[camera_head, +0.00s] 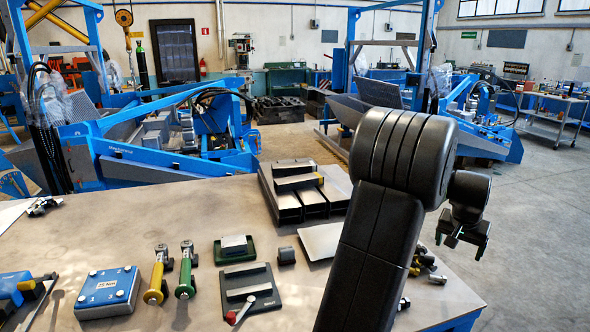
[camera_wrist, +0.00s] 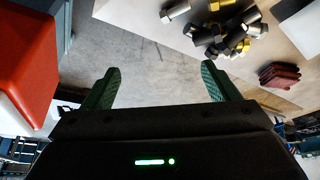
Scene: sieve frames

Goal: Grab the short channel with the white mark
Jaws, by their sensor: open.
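Two short grey channels lie crosswise on a stack of longer channels (camera_head: 285,205) at the back of the table in the head view. The rear short channel (camera_head: 295,167) has no mark that I can make out clearly. The front short channel (camera_head: 292,184) seems to have a yellowish patch at its right end. I cannot tell which piece bears a white mark. My gripper (camera_head: 465,239) is open and empty, off the table's right side and well away from the stack. In the wrist view its green fingers (camera_wrist: 160,76) are spread above the grey floor.
The table (camera_head: 130,225) holds a blue block (camera_head: 107,291), yellow-handled (camera_head: 157,275) and green-handled (camera_head: 186,272) tools, a green tray (camera_head: 221,257) and a black fixture (camera_head: 268,300). Loose bolts (camera_wrist: 235,32) lie near the right edge. A red object (camera_wrist: 35,45) shows at the wrist view's left.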

